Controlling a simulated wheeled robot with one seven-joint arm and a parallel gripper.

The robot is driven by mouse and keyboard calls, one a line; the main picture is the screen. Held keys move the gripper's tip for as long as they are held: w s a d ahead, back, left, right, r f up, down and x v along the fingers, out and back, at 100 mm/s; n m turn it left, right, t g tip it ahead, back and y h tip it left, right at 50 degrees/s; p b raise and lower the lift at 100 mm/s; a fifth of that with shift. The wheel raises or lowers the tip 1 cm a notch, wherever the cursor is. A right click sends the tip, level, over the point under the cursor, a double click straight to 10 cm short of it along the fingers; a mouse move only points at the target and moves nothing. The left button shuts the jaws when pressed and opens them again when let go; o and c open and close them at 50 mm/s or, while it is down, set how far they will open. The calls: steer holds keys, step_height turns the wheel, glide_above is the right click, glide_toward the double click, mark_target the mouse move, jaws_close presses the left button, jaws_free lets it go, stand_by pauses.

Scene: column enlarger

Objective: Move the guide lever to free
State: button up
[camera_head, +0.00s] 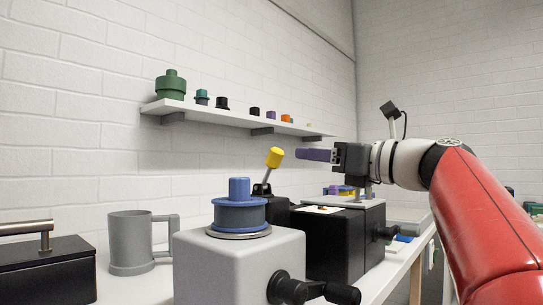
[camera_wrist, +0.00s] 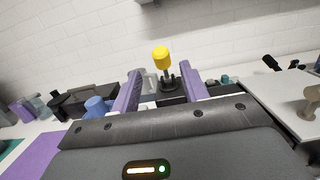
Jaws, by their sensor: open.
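The guide lever (camera_head: 268,170) has a yellow knob and a grey rod on a black base. In the head view it tilts with its top to the right. It also shows in the wrist view (camera_wrist: 161,58), ahead and framed between my fingers. My gripper (camera_head: 301,155) has purple fingers and is open and empty. In the head view its fingertips are just right of the yellow knob, at about its height, with a small gap. In the wrist view the two fingers (camera_wrist: 160,80) are spread. I see no marking for the lever's positions.
A grey box (camera_head: 235,262) with a blue stepped knob and black crank stands in front. A black box (camera_head: 340,240) is below my arm. A grey mug (camera_head: 130,245) stands left. A white shelf (camera_head: 235,115) holding small objects hangs above on the brick wall.

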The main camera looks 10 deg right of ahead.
mark_target(282, 152)
steer(key=shift+x, duration=3.9)
steer(key=shift+p, duration=0.3)
steer(key=shift+w+a, duration=0.1)
steer(key=shift+w, duration=0.05)
